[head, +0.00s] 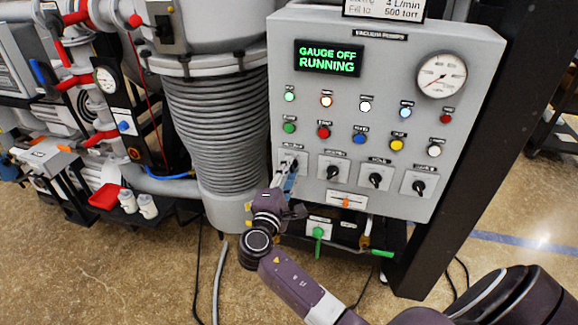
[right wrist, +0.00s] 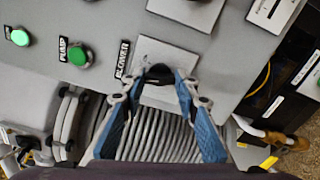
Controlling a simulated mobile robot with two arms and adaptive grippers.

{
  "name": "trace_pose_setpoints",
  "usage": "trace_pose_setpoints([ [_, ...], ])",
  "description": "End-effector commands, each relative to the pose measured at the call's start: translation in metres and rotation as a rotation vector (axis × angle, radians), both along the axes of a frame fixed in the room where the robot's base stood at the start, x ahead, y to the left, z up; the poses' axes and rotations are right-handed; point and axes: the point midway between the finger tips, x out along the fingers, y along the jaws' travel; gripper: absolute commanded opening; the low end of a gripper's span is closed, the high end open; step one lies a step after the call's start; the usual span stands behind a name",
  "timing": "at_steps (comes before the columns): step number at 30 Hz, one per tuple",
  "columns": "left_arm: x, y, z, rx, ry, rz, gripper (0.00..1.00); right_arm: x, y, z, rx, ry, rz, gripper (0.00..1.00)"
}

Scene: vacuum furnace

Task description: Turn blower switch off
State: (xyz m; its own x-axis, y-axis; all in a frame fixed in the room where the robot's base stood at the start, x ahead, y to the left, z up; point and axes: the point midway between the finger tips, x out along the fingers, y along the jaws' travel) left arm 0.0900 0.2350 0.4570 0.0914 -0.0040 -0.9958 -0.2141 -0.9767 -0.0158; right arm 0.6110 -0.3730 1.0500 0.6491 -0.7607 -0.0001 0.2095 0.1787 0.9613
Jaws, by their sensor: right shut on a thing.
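The grey control panel (head: 390,60) carries a row of black rotary switches along its lower part. The blower switch (right wrist: 160,72) is the leftmost one, on a light square plate, with a BLOWER label (right wrist: 122,58) beside it in the right wrist view. My right gripper (right wrist: 157,84) has its blue fingers at both sides of the blower knob and is shut on it. In the head view my right gripper (head: 290,180) reaches up from below and partly hides this switch. The display (head: 328,58) reads GAUGE OFF, RUNNING. My left gripper is not in view.
Other rotary switches (head: 375,180) sit to the right, with coloured buttons (head: 359,138) above. A green lit PUMP button (right wrist: 79,55) is near the gripper. A ribbed grey bellows (head: 220,125) stands left of the panel. A green-handled valve (head: 318,233) is below.

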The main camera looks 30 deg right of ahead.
Motion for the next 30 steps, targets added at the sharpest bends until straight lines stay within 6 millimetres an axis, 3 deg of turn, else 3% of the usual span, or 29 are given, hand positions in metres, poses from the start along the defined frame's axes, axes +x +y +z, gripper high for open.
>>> trace_pose_setpoints([
  [10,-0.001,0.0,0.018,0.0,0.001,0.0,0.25,0.0,0.0,0.0,-0.127,0.153,0.0,0.04],
  [30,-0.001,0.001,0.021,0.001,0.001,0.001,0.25,0.0,0.0,-0.002,-0.17,0.202,0.0,0.04],
])
